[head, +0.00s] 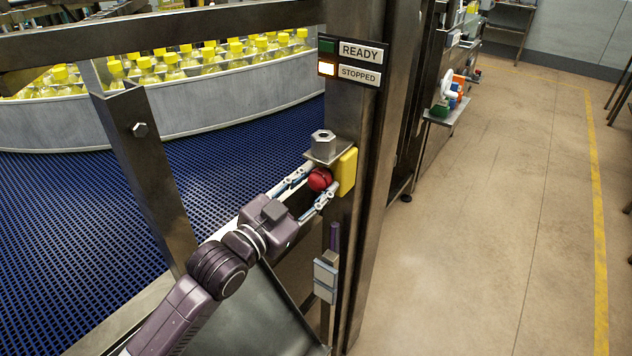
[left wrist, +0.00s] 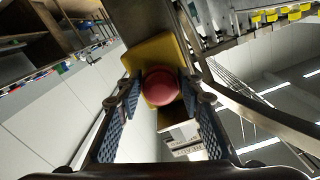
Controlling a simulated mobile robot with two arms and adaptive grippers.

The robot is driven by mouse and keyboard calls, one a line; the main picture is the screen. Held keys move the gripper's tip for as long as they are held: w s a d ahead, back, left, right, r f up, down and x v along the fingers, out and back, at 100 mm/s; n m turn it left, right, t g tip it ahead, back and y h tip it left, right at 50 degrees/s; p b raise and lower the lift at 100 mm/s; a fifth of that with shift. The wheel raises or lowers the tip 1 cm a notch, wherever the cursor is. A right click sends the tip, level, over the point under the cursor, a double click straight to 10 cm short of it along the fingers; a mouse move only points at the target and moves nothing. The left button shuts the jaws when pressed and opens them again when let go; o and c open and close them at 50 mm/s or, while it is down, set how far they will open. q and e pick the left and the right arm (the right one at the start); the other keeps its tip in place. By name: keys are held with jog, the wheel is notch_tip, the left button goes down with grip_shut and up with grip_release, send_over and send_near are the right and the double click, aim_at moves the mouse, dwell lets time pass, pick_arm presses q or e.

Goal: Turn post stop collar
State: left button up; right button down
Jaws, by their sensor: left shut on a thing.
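A red round stop knob (head: 319,180) sits on a yellow housing (head: 346,172) on the side of the dark steel post (head: 348,120). My left gripper (head: 322,184) reaches in from the lower left and is shut on the red knob, one finger on each side. In the left wrist view the knob (left wrist: 160,86) is between the blue-padded fingers, with the yellow housing (left wrist: 152,56) behind it. Any separate collar behind the knob is hidden. My right gripper is not in view.
A sign on the post has a READY label (head: 361,53) beside a dark green lamp and a STOPPED label (head: 360,75) beside a lit lamp. A bracket with a hex nut (head: 323,142) is just above the knob. A blue conveyor (head: 90,210) lies left; open floor (head: 490,220) lies right.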

pick_arm(q)
jog(key=shift+r, duration=0.15)
dwell(0.3)
jog(key=o, duration=1.2)
